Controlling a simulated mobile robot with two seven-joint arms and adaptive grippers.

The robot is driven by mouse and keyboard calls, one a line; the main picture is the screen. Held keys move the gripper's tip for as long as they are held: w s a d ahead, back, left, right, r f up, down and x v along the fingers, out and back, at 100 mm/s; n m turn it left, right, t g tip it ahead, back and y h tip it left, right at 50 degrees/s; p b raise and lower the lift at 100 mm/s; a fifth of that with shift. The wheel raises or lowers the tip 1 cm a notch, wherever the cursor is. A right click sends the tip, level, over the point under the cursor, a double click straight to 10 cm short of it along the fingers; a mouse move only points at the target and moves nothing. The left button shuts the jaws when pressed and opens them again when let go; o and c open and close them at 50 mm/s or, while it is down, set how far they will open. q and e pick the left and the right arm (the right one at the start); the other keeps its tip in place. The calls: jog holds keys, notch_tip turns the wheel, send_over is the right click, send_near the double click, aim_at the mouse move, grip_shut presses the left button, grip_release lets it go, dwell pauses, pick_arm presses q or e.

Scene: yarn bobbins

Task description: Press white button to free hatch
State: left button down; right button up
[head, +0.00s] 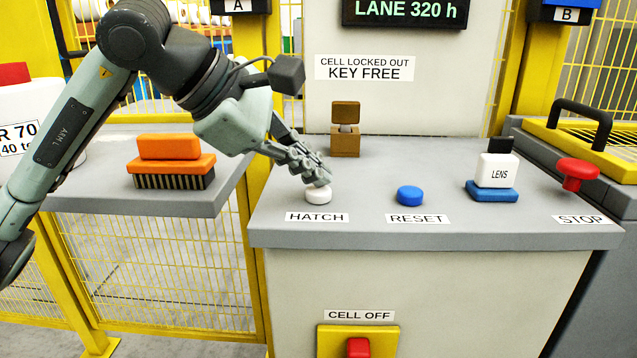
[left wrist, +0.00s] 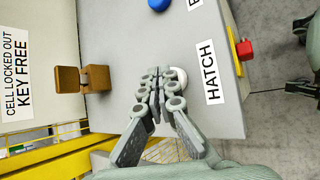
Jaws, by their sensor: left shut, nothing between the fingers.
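The white button (head: 318,195) sits on the grey console top, just behind the label HATCH (head: 317,217). My left gripper (head: 322,180) is shut and empty, with its fingertips right over the white button; whether they touch it I cannot tell. In the left wrist view the closed fingertips (left wrist: 164,76) overlap the white button (left wrist: 180,78), which is partly hidden behind them. The label HATCH (left wrist: 210,72) lies beside it.
A blue RESET button (head: 410,196), a LENS box (head: 497,170) and a red STOP knob (head: 577,172) stand to the right. A brown key block (head: 345,142) stands behind. An orange brush (head: 172,160) lies on the left shelf. A red button (head: 358,347) is on the console front.

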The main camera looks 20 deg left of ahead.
aim_at(313, 191)
pick_arm(q)
jog(key=shift+r, duration=0.55)
jog(key=shift+r+p, duration=2.1)
jog(key=shift+r, duration=0.45)
jog(key=shift+f, duration=0.1)
